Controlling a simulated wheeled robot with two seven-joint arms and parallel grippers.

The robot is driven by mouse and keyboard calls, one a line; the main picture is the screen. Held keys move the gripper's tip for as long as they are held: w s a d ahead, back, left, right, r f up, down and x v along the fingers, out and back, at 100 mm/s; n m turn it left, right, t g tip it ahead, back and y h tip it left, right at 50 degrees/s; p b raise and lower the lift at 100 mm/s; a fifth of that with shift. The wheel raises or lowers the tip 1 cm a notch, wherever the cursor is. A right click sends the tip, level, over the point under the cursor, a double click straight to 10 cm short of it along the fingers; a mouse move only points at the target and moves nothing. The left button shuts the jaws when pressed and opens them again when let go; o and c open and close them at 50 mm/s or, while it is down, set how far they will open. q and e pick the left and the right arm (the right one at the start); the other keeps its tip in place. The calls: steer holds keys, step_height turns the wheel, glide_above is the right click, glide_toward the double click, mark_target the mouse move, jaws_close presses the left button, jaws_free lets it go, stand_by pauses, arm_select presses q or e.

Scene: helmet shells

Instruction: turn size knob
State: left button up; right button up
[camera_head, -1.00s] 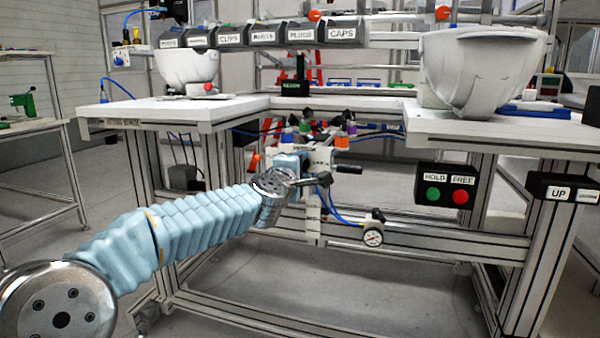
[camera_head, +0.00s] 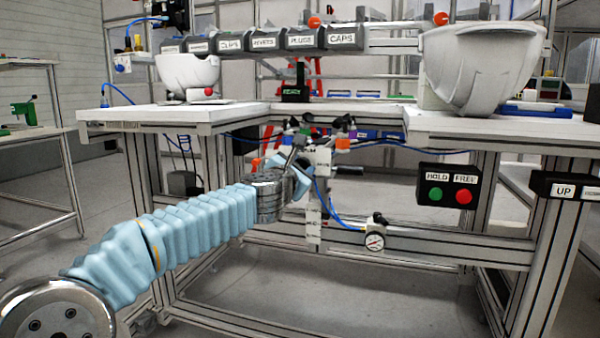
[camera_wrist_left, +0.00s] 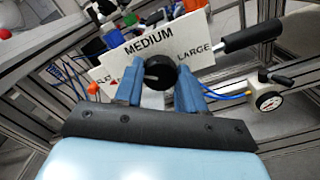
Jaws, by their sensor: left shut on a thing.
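The size knob (camera_wrist_left: 160,72) is a black round knob with a pale pointer line. It sits in front of a white plate (camera_wrist_left: 150,45) lettered MEDIUM, LARGE and a partly hidden word at the left. My left gripper (camera_wrist_left: 160,88) is shut on the knob, one blue finger on each side of it. The pointer line lies toward the left of the knob. In the head view my left gripper (camera_head: 303,168) is at the fixture under the bench's middle gap, and the knob is hidden there. My right gripper is not in view.
A black handle (camera_wrist_left: 250,36) sticks out right of the plate, and a gauge (camera_wrist_left: 268,100) with blue hoses is beside it. White helmet shells stand on the left (camera_head: 188,72) and right (camera_head: 480,65) tabletops. A HOLD/FREE button box (camera_head: 448,188) hangs at the right.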

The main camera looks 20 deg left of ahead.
arm_select(q)
steer(key=n+b, duration=0.1)
steer(key=n, duration=0.4)
steer(key=shift+f+n+b, duration=0.1)
steer(key=shift+n+b, duration=0.25)
steer(key=shift+n, duration=0.05)
stand_by(0.4)
steer(key=o, duration=1.1)
steer(key=shift+c, duration=0.2)
steer(key=s+b, duration=0.1)
steer(key=s, duration=1.2)
steer(key=shift+s+a, duration=0.25)
steer(key=shift+s, duration=0.1)
